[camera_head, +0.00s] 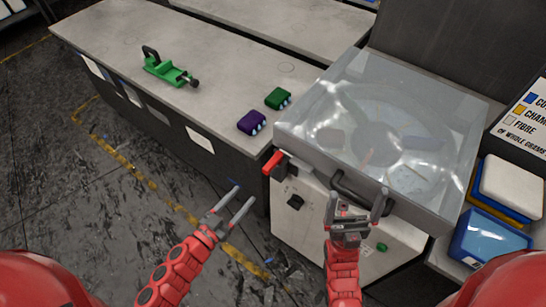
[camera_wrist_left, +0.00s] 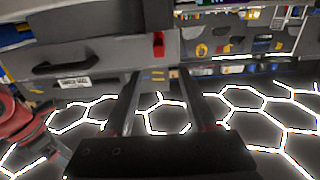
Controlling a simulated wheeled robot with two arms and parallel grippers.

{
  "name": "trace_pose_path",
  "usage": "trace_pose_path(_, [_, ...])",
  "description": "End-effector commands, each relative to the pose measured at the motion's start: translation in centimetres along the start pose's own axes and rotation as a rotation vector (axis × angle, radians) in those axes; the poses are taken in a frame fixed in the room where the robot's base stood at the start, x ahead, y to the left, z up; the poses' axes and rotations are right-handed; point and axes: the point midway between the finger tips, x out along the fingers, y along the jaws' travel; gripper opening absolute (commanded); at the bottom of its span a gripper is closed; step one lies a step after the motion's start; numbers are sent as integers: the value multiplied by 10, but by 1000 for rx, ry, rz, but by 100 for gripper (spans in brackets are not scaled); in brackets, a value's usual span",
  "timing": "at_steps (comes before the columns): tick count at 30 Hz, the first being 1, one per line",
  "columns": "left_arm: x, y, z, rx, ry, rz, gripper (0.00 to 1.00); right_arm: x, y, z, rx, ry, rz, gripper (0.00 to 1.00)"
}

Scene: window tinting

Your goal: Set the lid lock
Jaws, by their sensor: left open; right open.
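The machine's clear lid (camera_head: 385,120) looks down over its tub, with a dark object and a few pale ones showing through it. The red lid lock (camera_head: 274,162) sticks out at the lid's front left corner; it also shows in the left wrist view (camera_wrist_left: 158,44). A black handle (camera_head: 350,188) is on the lid's front; it also shows in the left wrist view (camera_wrist_left: 62,66). My left gripper (camera_head: 245,194) is open and empty, below and left of the lock, apart from it. My right gripper (camera_head: 359,203) is open at the handle; whether it touches is unclear.
A grey bench (camera_head: 215,65) at the left holds a green clamp-like tool (camera_head: 170,70), a purple block (camera_head: 251,122) and a green block (camera_head: 278,98). Blue bins (camera_head: 490,238) stand at right. The floor at left is clear.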

Motion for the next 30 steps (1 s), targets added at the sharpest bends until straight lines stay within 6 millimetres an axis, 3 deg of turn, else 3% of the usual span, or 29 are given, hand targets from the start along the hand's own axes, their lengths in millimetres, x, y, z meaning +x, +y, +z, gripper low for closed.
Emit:
trace_pose_path(9, [74,2,-7,-3,7,3,57,22,1,-4,0,0,0,100])
trace_pose_path(18, [134,3,-5,-2,7,5,57,38,2,-6,0,0,0,100])
trace_pose_path(24, [154,1,-3,-1,6,2,57,40,2,-7,0,0,0,100])
trace_pose_path(30, [159,2,0,-1,3,3,57,41,2,-7,0,0,0,100])
